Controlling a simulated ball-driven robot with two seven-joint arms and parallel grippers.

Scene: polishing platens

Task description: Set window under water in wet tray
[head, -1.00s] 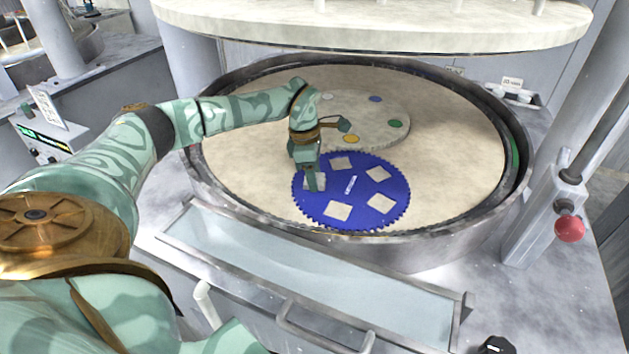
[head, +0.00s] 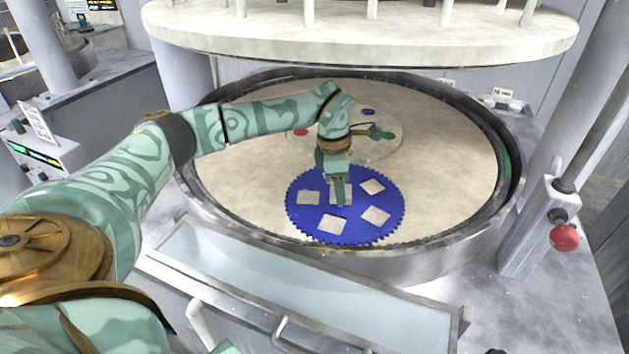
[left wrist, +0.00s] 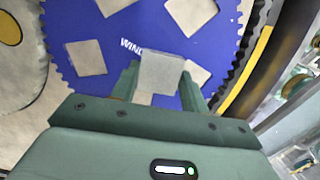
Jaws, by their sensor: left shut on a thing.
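My left gripper (head: 340,203) is shut on a pale, see-through square window (left wrist: 162,72), which sits between its fingers in the left wrist view. In the head view the gripper is over the blue toothed carrier (head: 298,220), and hides its middle and upper part. The carrier, with lettering partly readable as "WIND", lies on the big round platen (head: 450,170); several pale square pockets show in it. The wet tray (head: 205,230), long with pale blue water, lies in front of the platen, apart from the gripper. My right gripper is not in view.
A dark-edged metal rim (head: 420,263) stands between platen and tray. A pale disc (head: 385,150) with coloured spots lies behind my gripper. A large upper plate (head: 360,35) hangs above. A post with a red knob (head: 565,238) stands at right. The tray's surface is clear.

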